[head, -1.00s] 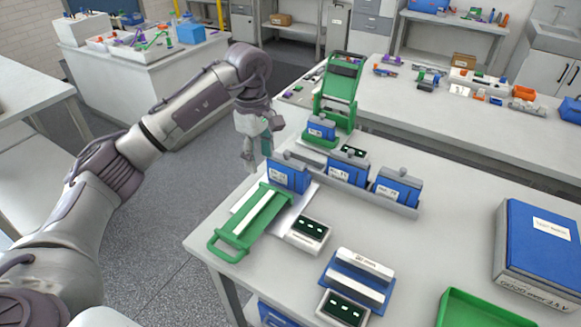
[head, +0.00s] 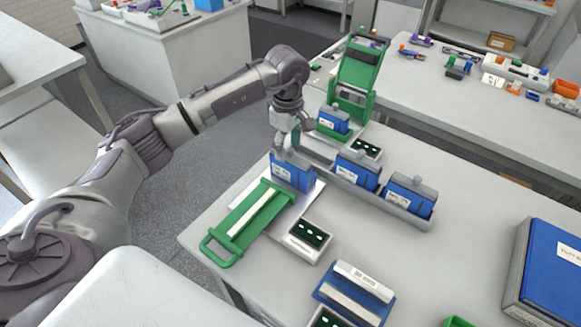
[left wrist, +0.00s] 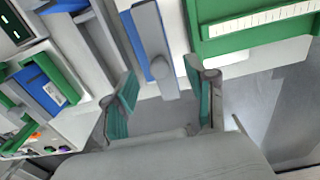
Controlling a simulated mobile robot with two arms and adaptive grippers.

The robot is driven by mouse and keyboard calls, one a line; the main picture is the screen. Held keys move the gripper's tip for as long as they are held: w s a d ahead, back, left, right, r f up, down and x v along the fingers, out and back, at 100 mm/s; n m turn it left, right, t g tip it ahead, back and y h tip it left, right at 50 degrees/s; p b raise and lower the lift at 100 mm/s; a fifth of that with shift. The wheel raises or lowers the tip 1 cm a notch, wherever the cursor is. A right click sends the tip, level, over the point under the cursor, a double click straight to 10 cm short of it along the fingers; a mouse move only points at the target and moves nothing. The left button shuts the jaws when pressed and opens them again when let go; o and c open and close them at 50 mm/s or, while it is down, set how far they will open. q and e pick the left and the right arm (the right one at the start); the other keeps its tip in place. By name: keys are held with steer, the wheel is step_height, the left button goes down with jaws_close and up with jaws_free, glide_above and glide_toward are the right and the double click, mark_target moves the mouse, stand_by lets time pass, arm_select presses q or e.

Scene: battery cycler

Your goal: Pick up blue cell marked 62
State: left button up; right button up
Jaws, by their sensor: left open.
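Several blue cells with grey tops and white labels stand on the table; I cannot read a 62 on any label. The nearest left blue cell (head: 291,173) stands beside the green-handled tray. My left gripper (head: 291,144) is just above this cell. In the left wrist view the open teal fingers of my left gripper (left wrist: 168,80) are on either side of the cell's grey knob (left wrist: 164,68), with gaps showing. Two more blue cells (head: 357,170) (head: 408,196) stand in the grey rack, and another blue cell (head: 333,120) sits at the green stand. My right gripper is not in view.
The green-handled tray (head: 213,245) lies left of the near cell. The green stand (head: 361,70) rises behind. Small white modules with dark screens (head: 310,235) stand in front. A large blue box (head: 555,262) is at the right. Some bare table lies between.

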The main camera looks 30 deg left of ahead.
mark_target(290, 162)
arm_select(q)
steer(key=shift+f, duration=0.3)
steer(key=shift+s+d+f+p, duration=0.2)
steer(key=shift+d+f+p, duration=0.1)
steer(key=shift+f+p, duration=0.5)
step_height(290, 162, down, 3)
steer(key=shift+d+f+p, duration=0.1)
steer(key=shift+d+p, duration=0.05)
steer(key=shift+p, duration=0.5)
steer(key=shift+f, duration=0.2)
jaws_close()
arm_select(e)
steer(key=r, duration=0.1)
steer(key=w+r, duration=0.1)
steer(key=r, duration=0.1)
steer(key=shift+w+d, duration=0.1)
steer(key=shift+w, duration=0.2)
arm_select(q)
steer(key=shift+r, duration=0.1)
